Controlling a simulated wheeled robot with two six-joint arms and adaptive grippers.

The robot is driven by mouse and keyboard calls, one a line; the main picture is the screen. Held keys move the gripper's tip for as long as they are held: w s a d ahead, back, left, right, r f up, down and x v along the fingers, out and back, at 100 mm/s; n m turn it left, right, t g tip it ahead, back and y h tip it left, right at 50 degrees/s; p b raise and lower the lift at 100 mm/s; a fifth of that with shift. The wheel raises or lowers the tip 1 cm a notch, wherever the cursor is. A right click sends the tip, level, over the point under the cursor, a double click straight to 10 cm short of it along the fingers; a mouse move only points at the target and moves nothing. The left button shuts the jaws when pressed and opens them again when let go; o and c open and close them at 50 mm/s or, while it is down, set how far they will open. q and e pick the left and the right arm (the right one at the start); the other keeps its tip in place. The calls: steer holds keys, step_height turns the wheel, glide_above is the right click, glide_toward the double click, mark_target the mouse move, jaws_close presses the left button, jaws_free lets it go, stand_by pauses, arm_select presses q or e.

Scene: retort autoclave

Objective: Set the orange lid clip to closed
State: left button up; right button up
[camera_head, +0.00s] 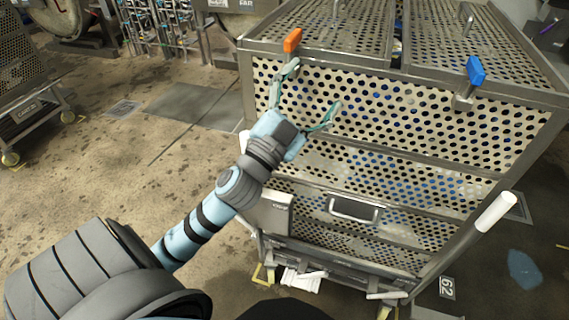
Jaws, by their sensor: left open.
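The orange lid clip (292,40) is at the top left of the perforated metal crate (400,82), on its near top edge. It stands up above the rim and tilts a little. My left gripper (315,88) is open and empty in front of the crate's near wall. One finger points up to just below the orange clip, and the other spreads to the right. I cannot tell whether the upper finger touches the clip. My right gripper is not in view.
A blue clip (475,70) sits at the crate's top right edge. The crate has a front handle (354,208) and a white bar (496,211) at its right corner. Another perforated cart (30,95) stands at far left. The floor between is clear.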

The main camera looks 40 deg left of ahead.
arm_select(q)
steer(key=s+a+f+n+g+y, duration=0.1)
steer(key=f+n+g, duration=0.1)
steer(key=f, duration=0.6)
steer(key=s+a+f+n+g+y, duration=0.1)
steer(key=f+n+g+y, duration=0.1)
steer(key=f+g, duration=0.2)
steer(key=s+a+f+n+g+y, duration=0.1)
steer(key=f+n+g, duration=0.1)
steer(key=f, duration=0.9)
steer(key=shift+s+a+f+g, duration=0.3)
steer(key=shift+a+g, duration=0.1)
steer(key=shift+g, duration=0.2)
steer(key=shift+w+r, duration=0.1)
